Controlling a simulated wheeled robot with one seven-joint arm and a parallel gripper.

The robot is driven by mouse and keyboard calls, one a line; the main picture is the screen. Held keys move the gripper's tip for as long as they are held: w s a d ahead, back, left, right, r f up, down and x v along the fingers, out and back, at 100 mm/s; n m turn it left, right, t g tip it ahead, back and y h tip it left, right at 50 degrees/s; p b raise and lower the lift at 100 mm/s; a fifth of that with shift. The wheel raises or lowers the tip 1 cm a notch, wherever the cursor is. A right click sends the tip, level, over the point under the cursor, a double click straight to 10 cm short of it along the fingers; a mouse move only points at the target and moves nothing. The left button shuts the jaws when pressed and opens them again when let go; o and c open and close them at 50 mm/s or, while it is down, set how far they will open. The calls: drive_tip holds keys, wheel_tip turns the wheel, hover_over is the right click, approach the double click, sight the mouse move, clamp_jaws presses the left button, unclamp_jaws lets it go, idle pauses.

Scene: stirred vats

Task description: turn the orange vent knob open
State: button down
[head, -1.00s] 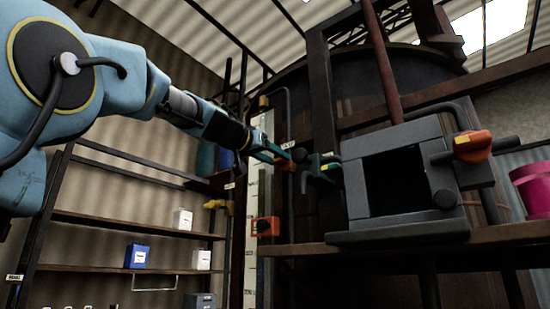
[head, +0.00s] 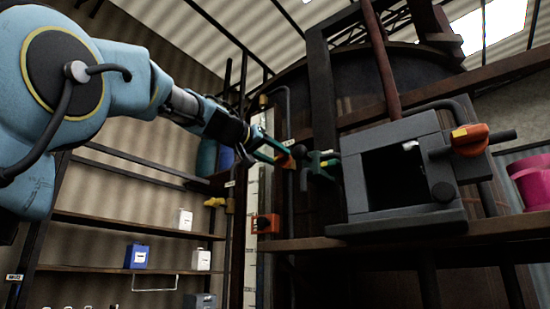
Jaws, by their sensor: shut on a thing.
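A small orange knob (head: 285,161) shows at the tip of my gripper (head: 276,152), beside the dark vertical pipe left of the vat. My gripper has teal fingers and is shut on this knob, seen from the side and small. The fingers hide part of the knob, so its exact angle is hard to read. A larger orange knob (head: 470,140) with a yellow mark sits at the right of the grey box, apart from my gripper.
A green valve fitting (head: 323,165) is just right of my gripper. The grey open-fronted box (head: 352,187) stands on a brown ledge (head: 300,244). An orange box (head: 266,223) is below. A yellow handle (head: 214,202) and shelves (head: 130,224) are at left.

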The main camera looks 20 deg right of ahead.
drive_tip(key=n, duration=0.3)
drive_tip(key=shift+n, duration=0.4)
drive_tip(key=n, duration=0.3)
drive_tip(key=shift+a+n, duration=0.1)
drive_tip(key=shift+n, duration=0.2)
drive_tip(key=n, duration=0.3)
drive_tip(key=shift+n, duration=0.3)
drive_tip(key=shift+n+p, duration=0.5)
drive_tip(key=shift+n, duration=1.3)
drive_tip(key=shift+c, duration=1.4)
unclamp_jaws()
drive_tip(key=shift+f, duration=0.1)
